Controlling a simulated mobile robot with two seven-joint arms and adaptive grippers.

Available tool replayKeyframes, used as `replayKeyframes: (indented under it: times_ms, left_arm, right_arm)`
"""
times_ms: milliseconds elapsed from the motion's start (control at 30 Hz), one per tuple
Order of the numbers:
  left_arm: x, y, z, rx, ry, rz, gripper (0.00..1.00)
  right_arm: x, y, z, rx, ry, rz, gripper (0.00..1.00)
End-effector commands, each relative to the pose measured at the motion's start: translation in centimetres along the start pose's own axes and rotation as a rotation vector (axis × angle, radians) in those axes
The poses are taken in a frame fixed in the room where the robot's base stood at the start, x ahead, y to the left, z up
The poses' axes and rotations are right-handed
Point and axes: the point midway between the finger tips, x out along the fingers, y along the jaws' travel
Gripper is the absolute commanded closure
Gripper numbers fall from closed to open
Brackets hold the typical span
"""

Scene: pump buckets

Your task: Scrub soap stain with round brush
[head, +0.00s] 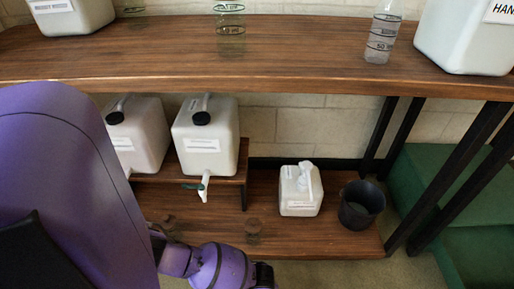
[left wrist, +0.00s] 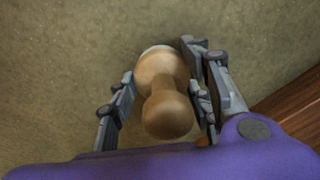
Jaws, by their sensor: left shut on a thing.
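The round brush (left wrist: 165,90) has a light wooden body with a rounded knob and shows in the left wrist view. My left gripper (left wrist: 158,65) is shut on it, with fingers on both sides. The brush's far end shows a pale edge, and its bristles are hidden. Behind it is the grey-beige floor. In the head view my purple left arm reaches the bottom edge, and the brush does not show. I cannot make out a soap stain for certain. My right gripper is in neither view.
A wooden lower shelf (head: 347,242) holds a small white jug (head: 300,192) and a black bucket (head: 361,205). Two faint dark shapes also show on it. White canisters with taps (head: 205,140) stand on a raised step. Above is a wooden counter (head: 300,62); black legs (head: 455,175) stand right.

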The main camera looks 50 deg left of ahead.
Motion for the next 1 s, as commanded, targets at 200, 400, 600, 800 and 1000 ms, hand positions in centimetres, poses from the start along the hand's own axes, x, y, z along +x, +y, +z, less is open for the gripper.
replayKeyframes:
  times_ms: [200,400,600,800,1000]
  left_arm:
    - [-0.2,0.6,1.1,-0.001,0.0,0.0,0.95]
    - [-0.1,1.2,2.0,0.0,-0.001,0.001,0.95]
    - [-0.1,2.1,3.5,0.0,-0.001,0.001,0.95]
    - [0.1,2.6,4.5,-0.001,-0.001,0.001,0.95]
    - [0.2,2.4,4.2,0.0,-0.002,-0.001,0.95]
  right_arm:
    - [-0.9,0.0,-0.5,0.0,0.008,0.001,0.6]
    - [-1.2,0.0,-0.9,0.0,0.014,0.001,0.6]
    - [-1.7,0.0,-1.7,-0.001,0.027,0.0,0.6]
    - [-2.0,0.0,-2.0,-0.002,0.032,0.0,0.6]
    - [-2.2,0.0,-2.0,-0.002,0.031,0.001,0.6]
